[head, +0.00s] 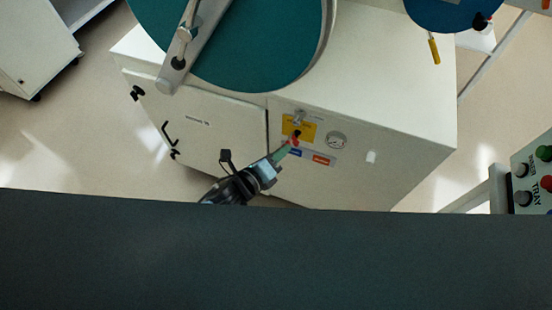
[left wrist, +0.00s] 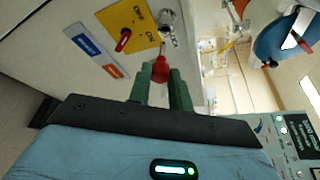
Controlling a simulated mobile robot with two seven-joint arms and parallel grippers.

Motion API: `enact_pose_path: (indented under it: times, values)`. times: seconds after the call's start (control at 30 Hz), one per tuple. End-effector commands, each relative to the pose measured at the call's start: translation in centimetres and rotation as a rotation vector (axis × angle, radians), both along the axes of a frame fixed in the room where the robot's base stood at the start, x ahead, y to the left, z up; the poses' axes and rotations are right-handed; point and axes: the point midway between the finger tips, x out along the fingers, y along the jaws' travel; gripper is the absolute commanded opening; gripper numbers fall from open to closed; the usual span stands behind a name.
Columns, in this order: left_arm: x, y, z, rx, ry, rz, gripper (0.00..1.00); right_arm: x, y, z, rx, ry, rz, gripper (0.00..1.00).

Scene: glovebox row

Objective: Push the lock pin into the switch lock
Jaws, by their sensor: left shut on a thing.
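The lock pin (left wrist: 160,70) has a round red head, held between the green fingers of my left gripper (left wrist: 160,84). Its thin shank points up toward a small metal switch lock (left wrist: 168,28) at the edge of a yellow switch plate (left wrist: 135,26). I cannot tell whether the shank's tip is inside the lock or just short of it. A red switch knob (left wrist: 123,40) sits on the plate. In the head view my left gripper (head: 286,150) is close to the yellow plate (head: 306,124) on the white cabinet front. My right gripper is out of view.
Blue and orange labels (head: 321,160) sit beside the plate. The white cabinet (head: 400,150) has a closed door (head: 200,120) with black handles to the left. A large teal disc (head: 250,50) with a metal bar is above. A button panel (head: 530,175) stands at right.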

Motion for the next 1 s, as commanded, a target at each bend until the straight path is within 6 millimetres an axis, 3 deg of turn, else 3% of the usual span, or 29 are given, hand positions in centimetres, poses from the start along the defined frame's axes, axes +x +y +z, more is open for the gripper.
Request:
enact_pose_path:
  times: [0.3,1.0]
  values:
    - [1.6,-0.5,0.0,0.000,0.000,0.000,0.00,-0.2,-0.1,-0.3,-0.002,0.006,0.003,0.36]
    - [1.7,-0.6,0.1,0.000,-0.002,0.000,0.00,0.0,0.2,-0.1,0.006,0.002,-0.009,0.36]
